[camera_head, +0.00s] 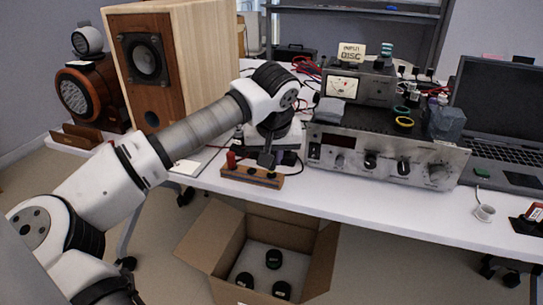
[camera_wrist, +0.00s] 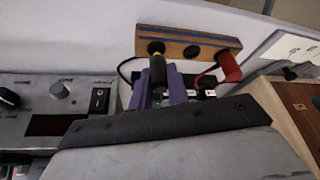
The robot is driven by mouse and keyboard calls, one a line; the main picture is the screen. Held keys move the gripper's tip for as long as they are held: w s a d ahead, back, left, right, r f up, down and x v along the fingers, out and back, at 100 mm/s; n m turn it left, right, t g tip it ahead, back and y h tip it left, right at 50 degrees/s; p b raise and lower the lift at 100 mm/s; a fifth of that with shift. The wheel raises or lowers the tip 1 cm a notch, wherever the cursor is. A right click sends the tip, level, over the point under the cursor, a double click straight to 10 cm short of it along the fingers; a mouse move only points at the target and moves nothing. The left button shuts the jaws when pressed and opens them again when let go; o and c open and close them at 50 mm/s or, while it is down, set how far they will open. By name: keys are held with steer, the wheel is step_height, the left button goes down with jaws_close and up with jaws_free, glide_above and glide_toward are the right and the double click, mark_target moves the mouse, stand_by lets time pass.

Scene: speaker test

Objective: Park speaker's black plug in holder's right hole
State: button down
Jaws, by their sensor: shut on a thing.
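The wooden holder (camera_head: 240,173) with a blue strip sits at the table's front edge; it also shows in the wrist view (camera_wrist: 180,34). My gripper (camera_head: 267,160) is over the holder's right part. In the wrist view my gripper's purple fingers (camera_wrist: 161,88) are shut on the black plug (camera_wrist: 158,70), which has a yellow band. The plug's end meets the holder's outer hole, the right one in the head view; I cannot tell how deep it is. The red plug (camera_head: 231,158) stands at the holder's left end, also in the wrist view (camera_wrist: 229,67). The middle hole (camera_wrist: 192,52) is empty.
A wooden speaker (camera_head: 190,60) stands at left, behind my arm. A silver amplifier (camera_head: 385,160) is close on the right. Cables lie behind the holder. An open cardboard box (camera_head: 215,235) with black round items stands on the floor below.

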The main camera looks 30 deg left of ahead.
steer(key=shift+f+b, duration=0.65)
steer(key=shift+f, duration=0.25)
stand_by(0.3)
steer(key=c, duration=1.3)
jaws_free()
steer(key=shift+r, duration=0.15)
steer(key=shift+r+p, duration=2.8)
steer(key=shift+r, duration=0.9)
